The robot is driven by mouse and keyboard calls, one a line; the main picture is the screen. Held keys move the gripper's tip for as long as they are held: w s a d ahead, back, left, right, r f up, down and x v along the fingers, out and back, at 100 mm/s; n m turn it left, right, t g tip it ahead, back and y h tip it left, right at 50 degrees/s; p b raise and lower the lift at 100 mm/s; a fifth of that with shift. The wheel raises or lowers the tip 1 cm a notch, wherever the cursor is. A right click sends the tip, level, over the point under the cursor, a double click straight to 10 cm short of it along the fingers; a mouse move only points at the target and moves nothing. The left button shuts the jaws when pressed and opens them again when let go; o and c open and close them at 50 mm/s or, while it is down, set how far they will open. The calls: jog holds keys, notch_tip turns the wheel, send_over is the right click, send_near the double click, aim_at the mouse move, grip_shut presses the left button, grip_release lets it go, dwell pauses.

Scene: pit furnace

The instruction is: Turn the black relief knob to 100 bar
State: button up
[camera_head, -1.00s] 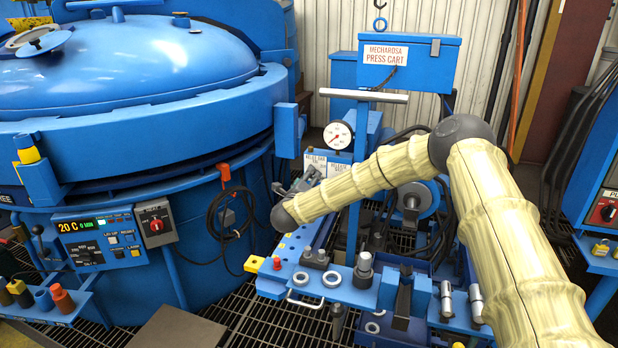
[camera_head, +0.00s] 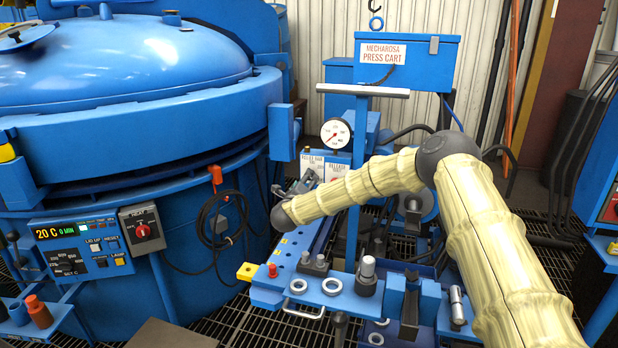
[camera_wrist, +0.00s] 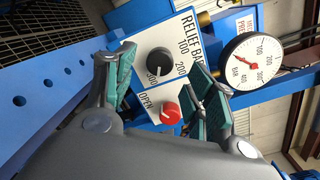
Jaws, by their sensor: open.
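In the wrist view the black relief knob (camera_wrist: 158,61) sits on a white plate marked RELIEF BAR with 100, 200 and 300. I cannot tell exactly where its pointer stands. My gripper (camera_wrist: 166,75) is open, its teal-padded fingers spread to the left and right of the knob, apparently not touching it. A red knob (camera_wrist: 171,113) marked OPEN is close beside it. The pressure gauge (camera_wrist: 253,62) has a red needle below the 100 mark; it also shows in the head view (camera_head: 336,133).
The blue press cart (camera_head: 405,62) stands behind the gauge. Its blue bench (camera_head: 265,297) carries rings and metal fittings. The large blue furnace (camera_head: 130,110) fills the left, with a control panel (camera_head: 82,248). A blue perforated beam (camera_wrist: 45,95) runs left of my gripper.

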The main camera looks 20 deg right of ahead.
jog(key=shift+x, duration=2.85)
jog(key=shift+c, duration=0.3)
jog(key=c, duration=1)
